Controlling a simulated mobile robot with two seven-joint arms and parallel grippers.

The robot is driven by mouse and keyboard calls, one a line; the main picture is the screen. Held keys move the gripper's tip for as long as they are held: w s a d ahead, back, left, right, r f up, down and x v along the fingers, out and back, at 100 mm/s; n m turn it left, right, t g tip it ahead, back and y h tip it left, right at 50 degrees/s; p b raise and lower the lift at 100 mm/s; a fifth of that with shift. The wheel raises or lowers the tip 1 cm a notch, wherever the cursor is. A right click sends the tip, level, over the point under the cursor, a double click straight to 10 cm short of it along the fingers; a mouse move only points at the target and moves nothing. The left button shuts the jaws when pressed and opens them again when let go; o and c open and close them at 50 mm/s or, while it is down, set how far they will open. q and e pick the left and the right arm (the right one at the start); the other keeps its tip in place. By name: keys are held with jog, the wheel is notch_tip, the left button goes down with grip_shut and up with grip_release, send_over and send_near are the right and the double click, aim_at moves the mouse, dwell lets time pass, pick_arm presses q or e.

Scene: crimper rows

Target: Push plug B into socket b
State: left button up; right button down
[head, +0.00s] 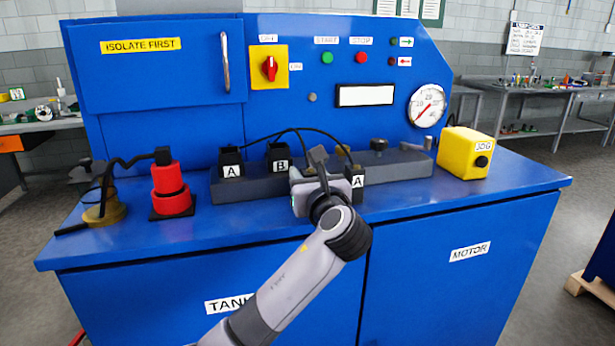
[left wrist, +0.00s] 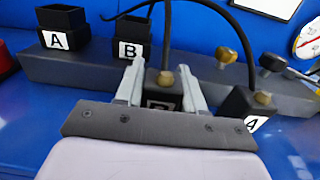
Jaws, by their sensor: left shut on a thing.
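Two black open-topped sockets, labelled A (head: 231,165) and B (head: 280,160), stand at the left part of a dark grey rail on the blue bench. Both also show in the left wrist view, socket A (left wrist: 57,40) and socket B (left wrist: 129,49). My left gripper (left wrist: 163,90) is shut on a black plug (left wrist: 164,98) with a brass knob and a cable, to the right of and apart from socket B. Its white label is partly hidden and looks like B. In the head view my gripper largely hides this plug. Plug A (head: 357,184) is just right of the gripper.
Black cables (head: 300,130) arch above the rail. Right of the held plug, the rail (head: 405,168) carries knobs. A yellow JOG box (head: 465,153) stands at the right, a red stacked part (head: 171,188) at the left. The upright blue panel (head: 330,115) is close behind.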

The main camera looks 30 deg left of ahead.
pick_arm(q)
jog(key=o, duration=1.1)
jog(key=shift+f, duration=0.1)
jog(key=v, duration=1.2)
jog(key=s+d+f+n+h, duration=0.2)
jog(key=f+n+h, duration=0.3)
jog(key=f, duration=0.9)
jog(key=s+d+f+n+h, duration=0.15)
jog(key=f+h, duration=0.45)
jog(key=f, duration=0.7)
jog(key=s+f+n+h, duration=0.1)
jog(key=s+f+n, duration=0.3)
jog(key=s+n, duration=0.1)
jog(key=s+d+f+n+h, duration=0.1)
jog(key=s+f+n+h, duration=0.1)
jog(key=s+f+n, duration=0.2)
jog(key=s+f+n+g+h, duration=0.1)
jog(key=s+f+n+h, duration=0.1)
jog(key=s+f+n, duration=0.2)
jog(key=shift+s+d+f+n, duration=0.15)
jog(key=shift+s+n, duration=0.5)
jog(key=shift+n, duration=0.45)
jog(key=shift+s+d+f+n, duration=0.15)
jog(key=shift+s+n, duration=0.5)
jog(key=shift+n, duration=0.4)
